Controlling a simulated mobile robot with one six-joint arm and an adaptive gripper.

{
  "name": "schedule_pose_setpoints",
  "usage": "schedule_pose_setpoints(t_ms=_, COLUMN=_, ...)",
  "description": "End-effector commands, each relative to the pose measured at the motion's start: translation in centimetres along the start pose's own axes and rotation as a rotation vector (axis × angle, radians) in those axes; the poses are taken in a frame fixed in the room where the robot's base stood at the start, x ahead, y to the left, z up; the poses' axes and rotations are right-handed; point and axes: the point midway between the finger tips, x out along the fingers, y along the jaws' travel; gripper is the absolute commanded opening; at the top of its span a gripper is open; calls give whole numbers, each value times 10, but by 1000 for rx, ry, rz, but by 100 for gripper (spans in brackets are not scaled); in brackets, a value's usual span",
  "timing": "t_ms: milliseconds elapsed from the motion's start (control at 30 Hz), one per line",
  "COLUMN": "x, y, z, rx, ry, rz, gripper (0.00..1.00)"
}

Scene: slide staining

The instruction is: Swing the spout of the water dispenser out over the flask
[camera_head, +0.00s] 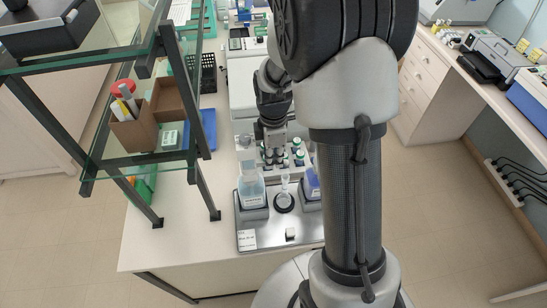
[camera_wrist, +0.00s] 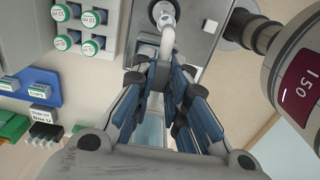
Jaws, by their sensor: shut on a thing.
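The thin, pale grey curved spout (camera_wrist: 168,40) runs down from a round metal fitting in the wrist view. My gripper (camera_wrist: 164,58) is shut on it near the fingertips. In the head view, my gripper (camera_head: 272,138) is above the back of a metal tray, and the spout cannot be made out there. A bottle of pale blue liquid (camera_head: 252,190) stands on the tray at left. A small clear flask (camera_head: 284,186) stands upright to its right on a dark round base. I cannot tell from these views whether the spout is over the flask.
A bottle of deeper blue liquid (camera_head: 312,184) stands right of the flask, partly hidden by my arm. A rack of green-capped vials (camera_wrist: 84,32) is close on the left in the wrist view. A glass shelf frame (camera_head: 190,110) stands left of the tray. The front bench edge is clear.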

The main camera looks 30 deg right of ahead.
Motion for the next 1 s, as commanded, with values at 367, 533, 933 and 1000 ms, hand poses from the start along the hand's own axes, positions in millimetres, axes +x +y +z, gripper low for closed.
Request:
schedule_pose_setpoints(t_ms=367, x=-1, y=1, z=-1, rx=-1, ry=1, rz=2, gripper=15)
schedule_pose_setpoints(t_ms=533, x=0, y=0, z=0, rx=-1, ry=1, rz=1, gripper=27)
schedule_pose_setpoints(t_ms=933, x=0, y=0, z=0, rx=-1, ry=0, rz=0, gripper=35)
schedule_pose_setpoints(t_ms=1000, x=-2, y=0, z=0, rx=-1, ry=0, rz=1, gripper=35)
